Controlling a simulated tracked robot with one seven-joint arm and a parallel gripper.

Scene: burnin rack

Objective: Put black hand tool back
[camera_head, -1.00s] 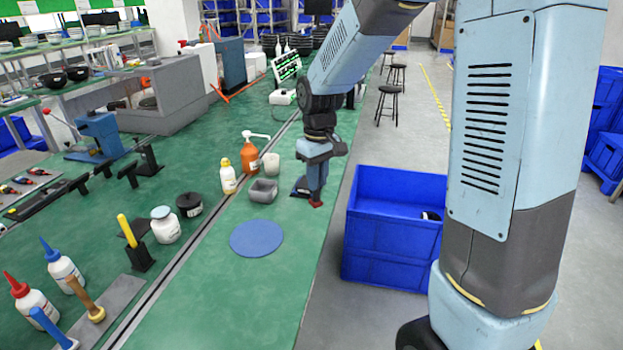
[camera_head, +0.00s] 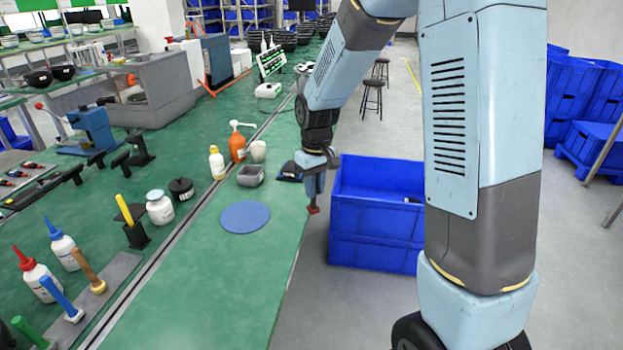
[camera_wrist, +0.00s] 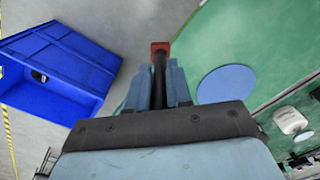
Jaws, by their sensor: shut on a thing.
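My gripper (camera_head: 313,195) points down beside the right edge of the green bench, by the gap before the blue bin. It is shut on a black hand tool (camera_wrist: 159,75). In the wrist view the tool shows as a black shaft between the fingers with a squarish red end; the red end also shows below the fingers in the head view. The rest of the tool is hidden by the gripper. The held tool appears clear of the bench top and the bin.
The blue bin (camera_head: 375,246) stands on the floor right of the bench, holding a small black-and-white item. A blue disc (camera_head: 245,217), a grey bowl (camera_head: 250,176) and bottles stand on the bench. Several hammers stand at lower left on a grey block (camera_head: 122,268).

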